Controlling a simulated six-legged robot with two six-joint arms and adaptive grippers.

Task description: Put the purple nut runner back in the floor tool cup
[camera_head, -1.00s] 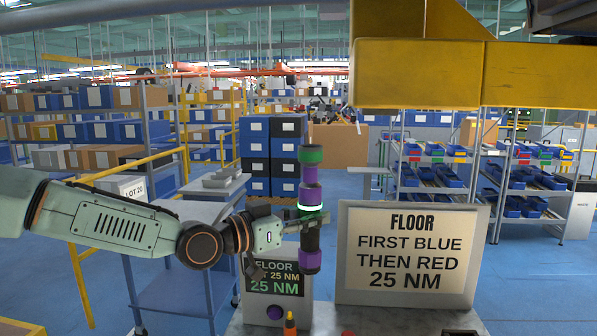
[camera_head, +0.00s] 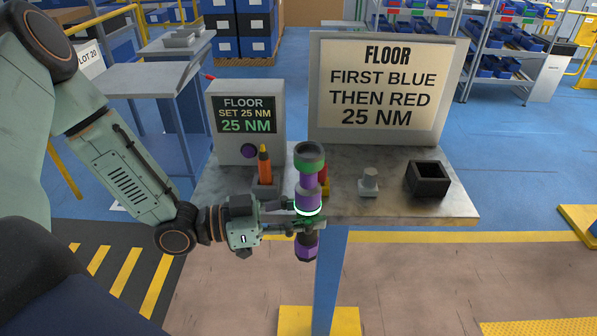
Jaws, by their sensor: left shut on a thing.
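The purple nut runner (camera_head: 308,196), with black parts, a green top ring and a lit band, stands upright in my left gripper (camera_head: 291,216). The gripper is shut around its middle, at the near edge of the workbench (camera_head: 340,206). The runner's lower end shows against the floor in front of the bench. A black square open-topped cup (camera_head: 428,181), which looks like the floor tool cup, stands empty at the right of the bench, apart from the runner. My right gripper is not in view.
A controller box (camera_head: 245,125) reading 25 NM and a sign (camera_head: 383,90) stand at the back. A red item (camera_head: 324,181) is partly hidden behind the runner.

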